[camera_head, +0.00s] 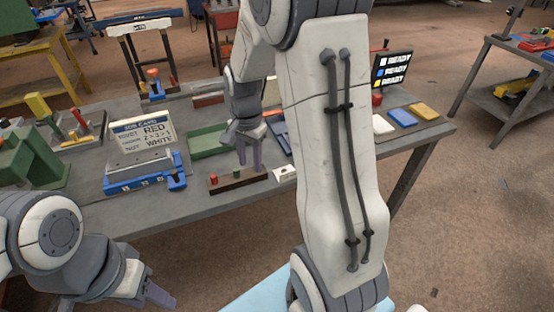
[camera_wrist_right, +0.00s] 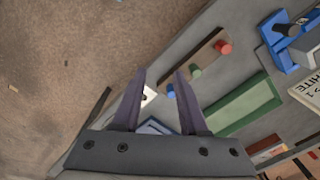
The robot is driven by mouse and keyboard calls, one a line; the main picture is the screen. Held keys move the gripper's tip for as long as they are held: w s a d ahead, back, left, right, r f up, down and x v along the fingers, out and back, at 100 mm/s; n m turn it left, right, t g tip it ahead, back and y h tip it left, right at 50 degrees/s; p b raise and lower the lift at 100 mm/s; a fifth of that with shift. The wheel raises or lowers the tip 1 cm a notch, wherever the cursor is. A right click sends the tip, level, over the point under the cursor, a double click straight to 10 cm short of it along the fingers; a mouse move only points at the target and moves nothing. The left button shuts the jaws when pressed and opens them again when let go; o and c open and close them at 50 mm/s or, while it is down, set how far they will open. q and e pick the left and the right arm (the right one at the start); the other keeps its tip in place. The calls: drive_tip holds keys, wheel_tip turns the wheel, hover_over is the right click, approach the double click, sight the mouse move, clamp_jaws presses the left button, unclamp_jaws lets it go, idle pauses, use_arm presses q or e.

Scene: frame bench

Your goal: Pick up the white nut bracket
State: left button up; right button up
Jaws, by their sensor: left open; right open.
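The white nut bracket (camera_head: 285,173) looks like a small white piece with a dark spot, at the bench's front edge, just right of a brown peg strip (camera_head: 228,184). In the right wrist view, the white bracket (camera_wrist_right: 149,96) shows between my fingers, partly hidden by one of them. My right gripper (camera_head: 248,160) is open and empty, above the strip and a little left of the bracket. It also shows in the right wrist view (camera_wrist_right: 160,76). My left gripper (camera_head: 160,297) is open and empty at the lower left, off the bench's front edge.
A green tray (camera_head: 205,143) lies behind the strip. A job card (camera_head: 145,132) reading "NUT WHITE" stands left, by a blue clamp (camera_head: 177,178). White (camera_head: 381,125), blue (camera_head: 402,117) and yellow (camera_head: 424,111) pads lie right. Red, green and blue pegs stand on the strip.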

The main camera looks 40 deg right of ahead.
sight(286, 170)
drive_tip(key=d+f+m, duration=0.2)
drive_tip(key=d, duration=0.2)
drive_tip(key=d+f+m+p, duration=0.1)
drive_tip(key=d+f+m, duration=0.1)
drive_tip(key=d, duration=0.3)
drive_tip(key=d+f+m+p, duration=0.1)
drive_tip(key=d+f+m, duration=0.2)
drive_tip(key=d, duration=0.1)
drive_tip(key=shift+d+f, duration=0.15)
drive_tip(key=shift+d, duration=0.1)
wheel_tip(286, 170, down, 5)
drive_tip(key=shift+s+a+f+p, duration=0.1)
drive_tip(key=shift+a+p, duration=0.05)
drive_tip(key=shift+p, duration=1.05)
drive_tip(key=shift+f, duration=0.3)
use_arm(q)
wheel_tip(286, 170, up, 5)
drive_tip(key=shift+r, duration=0.15)
use_arm(e)
clamp_jaws()
